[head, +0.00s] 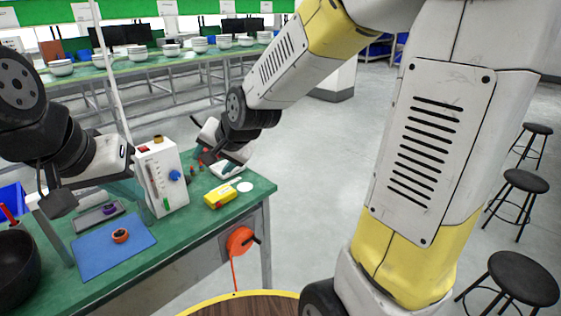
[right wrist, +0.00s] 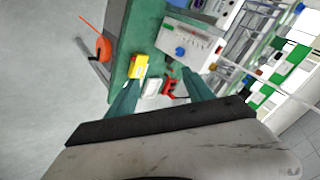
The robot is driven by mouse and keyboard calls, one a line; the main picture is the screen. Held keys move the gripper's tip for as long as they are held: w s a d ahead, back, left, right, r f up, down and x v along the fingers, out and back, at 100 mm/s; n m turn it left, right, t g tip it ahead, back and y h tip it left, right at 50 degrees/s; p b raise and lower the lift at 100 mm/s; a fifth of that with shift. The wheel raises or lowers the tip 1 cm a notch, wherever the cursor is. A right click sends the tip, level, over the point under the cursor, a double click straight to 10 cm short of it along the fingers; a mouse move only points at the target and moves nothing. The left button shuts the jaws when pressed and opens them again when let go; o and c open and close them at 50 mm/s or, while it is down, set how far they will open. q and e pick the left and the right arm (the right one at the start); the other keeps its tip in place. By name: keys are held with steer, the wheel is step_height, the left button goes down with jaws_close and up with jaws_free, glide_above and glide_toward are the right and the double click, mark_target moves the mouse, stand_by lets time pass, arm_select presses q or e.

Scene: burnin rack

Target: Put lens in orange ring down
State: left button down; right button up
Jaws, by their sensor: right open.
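A small orange ring (head: 121,236) with a dark centre, which looks like the lens, lies on the blue mat (head: 95,256) at the front of the green table. No gripper touches it. My left gripper (head: 118,186) is above and behind the mat, beside the white instrument box; its fingers are partly hidden and their gap is unclear. My right gripper (head: 222,165) is over the table's right part, away from the ring. In the right wrist view it is open and empty (right wrist: 160,77), its two green fingers apart.
The white instrument box (head: 163,178) with a blue knob stands behind the mat. A grey tray (head: 85,221) holds a purple ringed piece (head: 109,209). A black bowl (head: 18,270) is at left.

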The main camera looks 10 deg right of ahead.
steer(key=s+d+r+n+h, duration=0.1)
steer(key=s+d+r+n, duration=0.1)
steer(key=s+d, duration=0.5)
steer(key=s+d+r+n+g+h, duration=0.1)
steer(key=s+d+r+n, duration=0.2)
steer(key=s+d, duration=0.5)
steer(key=shift+s+r, duration=0.5)
steer(key=shift+s, duration=0.7)
